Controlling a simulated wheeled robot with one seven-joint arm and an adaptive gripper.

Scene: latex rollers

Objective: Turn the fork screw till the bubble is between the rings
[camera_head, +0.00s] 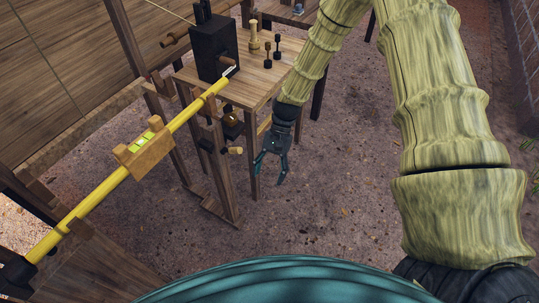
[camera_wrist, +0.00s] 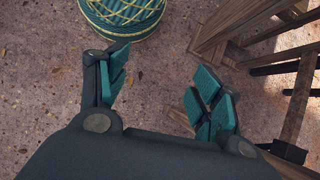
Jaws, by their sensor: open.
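A yellow bar (camera_head: 98,197) runs slanting from the lower left up to a dark box. A wooden block with a green level vial (camera_head: 143,141) sits on the bar. The bubble and rings are too small to tell apart. A wooden fork stand (camera_head: 221,170) stands under the bar's upper part. A small wooden knob (camera_head: 236,150) sticks out of its right side and looks like the fork screw. My gripper (camera_head: 268,181) hangs open and empty to the right of the knob, apart from it. In the wrist view its open fingers (camera_wrist: 163,82) have only ground between them.
A wooden table (camera_head: 258,84) behind the stand bears the dark box (camera_head: 213,48), a pale turned piece (camera_head: 253,36) and two small dark pieces. Wooden beams (camera_wrist: 226,30) stand close to the right finger in the wrist view. Open ground lies right of my gripper.

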